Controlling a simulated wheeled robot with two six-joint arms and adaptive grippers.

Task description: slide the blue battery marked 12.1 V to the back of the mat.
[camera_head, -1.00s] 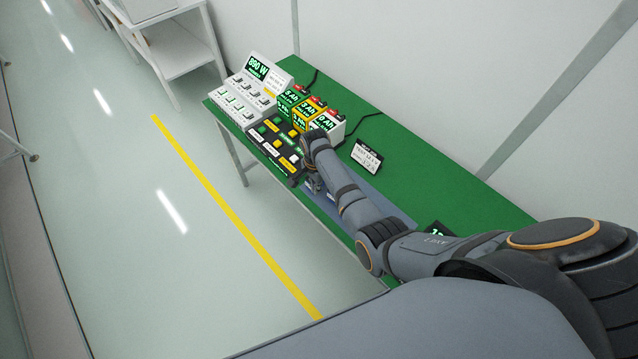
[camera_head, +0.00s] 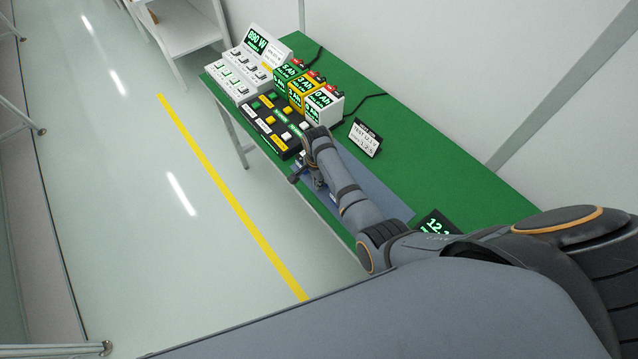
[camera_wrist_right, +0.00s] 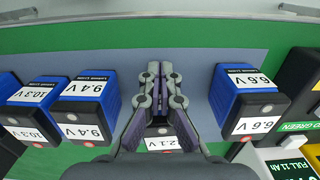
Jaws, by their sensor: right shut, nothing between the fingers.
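A blue and dark battery (camera_wrist_right: 162,143) shows in the right wrist view, its label partly hidden and readable as "2.1 V". My shut, empty right gripper (camera_wrist_right: 160,72) covers most of it; I cannot tell if they touch. A battery marked 9.4 V (camera_wrist_right: 88,100) and one marked 10.3 V (camera_wrist_right: 30,105) stand to the left, and one marked 6.6 V (camera_wrist_right: 248,97) to the right. The grey-blue mat (camera_wrist_right: 125,65) lies beneath them; it also shows in the head view (camera_head: 386,192). There my right gripper (camera_head: 297,178) is near the table's front edge. My left gripper is not in view.
The green table (camera_head: 425,165) carries a black button panel (camera_head: 277,127), several boxed units (camera_head: 322,104), a white control console (camera_head: 240,80) and a small "TEST 12.1V" sign (camera_head: 365,138). A dark display (camera_head: 436,225) reads 12.1. Bare green lies behind the mat.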

